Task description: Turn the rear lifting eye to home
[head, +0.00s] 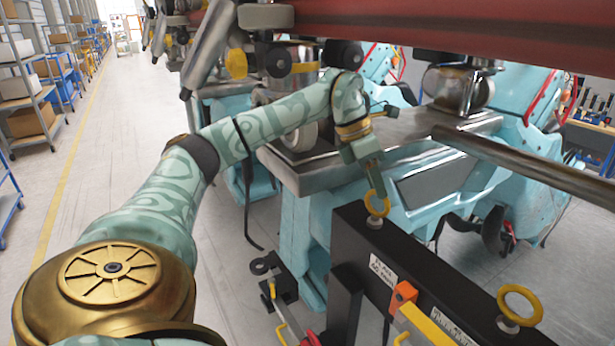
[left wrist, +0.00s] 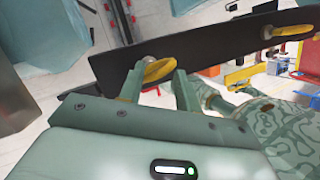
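A black beam (head: 402,261) carries two yellow ring-shaped lifting eyes. The far eye (head: 377,203) stands at the beam's far end. The near eye (head: 520,306) is at the lower right. My left gripper (head: 374,187) points down at the far eye, its tips at the ring's top. In the left wrist view, the fingers (left wrist: 158,80) are apart, and the far eye (left wrist: 160,69) shows in the gap at their tips, seen nearly edge-on. Whether a finger touches it I cannot tell. The near eye also shows there (left wrist: 292,30). My right gripper is out of view.
A teal machine with a grey metal top (head: 310,172) stands just behind the beam. A long metal bar (head: 530,165) crosses at right. An orange-and-yellow part (head: 405,296) sits beside the beam's front side. Open floor (head: 120,150) lies at left.

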